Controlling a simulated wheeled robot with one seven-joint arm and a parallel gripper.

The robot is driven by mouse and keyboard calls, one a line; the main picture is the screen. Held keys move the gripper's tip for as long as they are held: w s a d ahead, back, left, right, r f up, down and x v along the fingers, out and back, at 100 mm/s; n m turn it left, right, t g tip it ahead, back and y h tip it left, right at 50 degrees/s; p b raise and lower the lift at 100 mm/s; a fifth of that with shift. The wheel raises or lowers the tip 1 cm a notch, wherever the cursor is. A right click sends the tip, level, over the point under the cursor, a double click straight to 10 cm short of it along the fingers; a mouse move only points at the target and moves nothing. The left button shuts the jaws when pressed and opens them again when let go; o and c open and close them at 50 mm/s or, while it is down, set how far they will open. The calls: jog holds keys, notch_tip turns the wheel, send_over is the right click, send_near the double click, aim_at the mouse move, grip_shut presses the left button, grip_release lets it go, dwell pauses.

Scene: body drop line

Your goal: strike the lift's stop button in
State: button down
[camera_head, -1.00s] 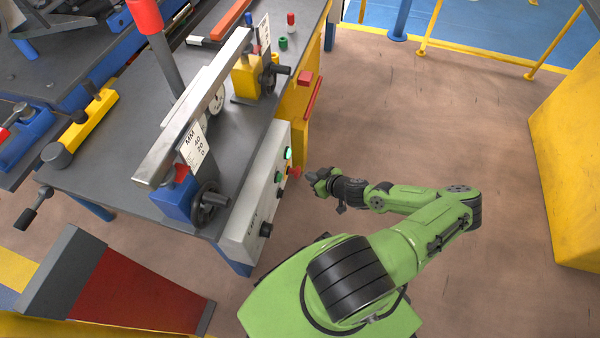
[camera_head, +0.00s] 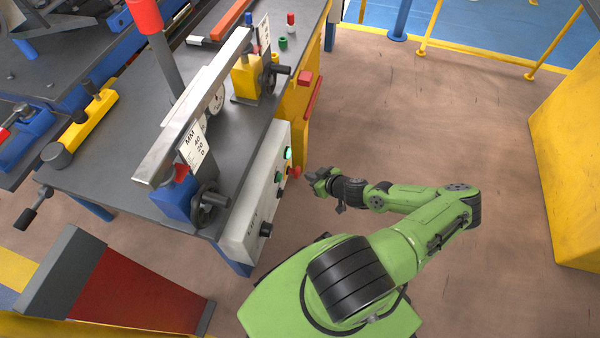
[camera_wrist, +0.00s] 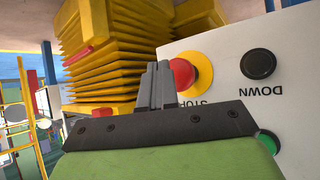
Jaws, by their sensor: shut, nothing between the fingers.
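The stop button (camera_wrist: 182,74) is a red mushroom head on a yellow round collar, on a pale control panel (camera_wrist: 222,52). In the wrist view the word STOP shows upside down beside it, partly hidden by my gripper. In the head view the stop button (camera_head: 295,171) is a small red knob on the side of the panel (camera_head: 250,215). My gripper (camera_wrist: 158,70) is shut and empty, its grey fingertips overlapping the button's left edge in the wrist view. In the head view my gripper (camera_head: 308,173) is just right of the button; I cannot tell whether they touch.
A black DOWN button (camera_wrist: 258,64) and a green button (camera_wrist: 268,140) sit on the same panel. A yellow bellows (camera_wrist: 110,45) stands beside the panel. The grey bench (camera_head: 120,150) carries a metal beam. Open floor (camera_head: 420,120) lies right of the bench.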

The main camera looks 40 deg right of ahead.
jog(key=shift+w+a, duration=0.2)
jog(key=shift+w, duration=0.1)
jog(key=shift+w+a, duration=0.45)
jog(key=shift+w, duration=0.05)
dwell(0.8)
jog(key=shift+d, duration=0.1)
jog(key=shift+s+d+b, duration=0.55)
jog(key=shift+s+d, duration=0.05)
jog(key=shift+s, duration=0.25)
jog(key=shift+s, duration=0.1)
jog(key=s+d, duration=0.1)
jog(key=s, duration=0.1)
jog(key=s+d, duration=0.1)
jog(key=d, duration=0.1)
jog(key=shift+s+b, duration=0.3)
jog(key=shift+s, duration=0.1)
jog(key=shift+r, duration=0.1)
